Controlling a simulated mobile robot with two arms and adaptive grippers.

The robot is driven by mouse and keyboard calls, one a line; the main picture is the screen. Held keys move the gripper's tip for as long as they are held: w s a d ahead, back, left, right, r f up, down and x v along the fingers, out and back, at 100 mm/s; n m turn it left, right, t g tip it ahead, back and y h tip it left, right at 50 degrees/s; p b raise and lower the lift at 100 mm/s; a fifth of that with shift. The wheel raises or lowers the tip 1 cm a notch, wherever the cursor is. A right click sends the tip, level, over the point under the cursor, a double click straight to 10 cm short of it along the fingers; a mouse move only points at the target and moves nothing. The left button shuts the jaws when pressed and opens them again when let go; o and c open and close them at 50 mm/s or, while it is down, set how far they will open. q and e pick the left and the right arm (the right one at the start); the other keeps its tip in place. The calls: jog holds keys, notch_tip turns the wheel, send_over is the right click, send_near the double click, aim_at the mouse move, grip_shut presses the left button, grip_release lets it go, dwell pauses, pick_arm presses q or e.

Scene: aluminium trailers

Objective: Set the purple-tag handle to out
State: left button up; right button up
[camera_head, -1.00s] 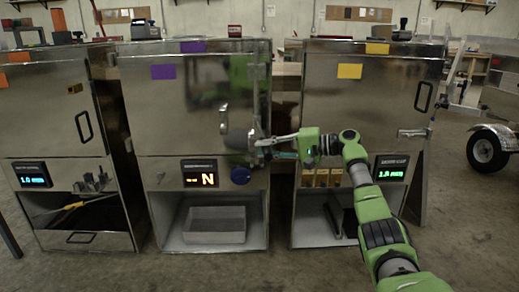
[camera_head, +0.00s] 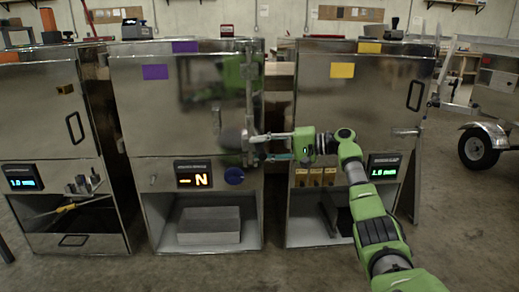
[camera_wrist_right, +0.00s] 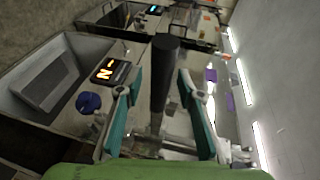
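The purple-tag cabinet stands in the middle, with purple tags (camera_head: 155,72) on its door and top edge. Its handle, with a dark round grip (camera_head: 233,138), is at the door's right side, partly hidden by my right gripper (camera_head: 262,147). In the right wrist view the dark cylindrical grip (camera_wrist_right: 164,85) stands between the two teal fingers of my right gripper (camera_wrist_right: 154,84). The fingers are apart, with a gap showing on each side of the grip. The cabinet's display (camera_head: 193,174) shows an orange "-N". My left gripper is not in view.
A blue knob (camera_head: 234,175) is just below the handle. A yellow-tag cabinet (camera_head: 365,110) stands to the right, another metal cabinet (camera_head: 45,110) to the left. An open bay with a metal block (camera_head: 209,225) is below. The floor in front is clear.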

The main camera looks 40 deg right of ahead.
jog(key=v, duration=1.1)
jog(key=shift+s, duration=0.2)
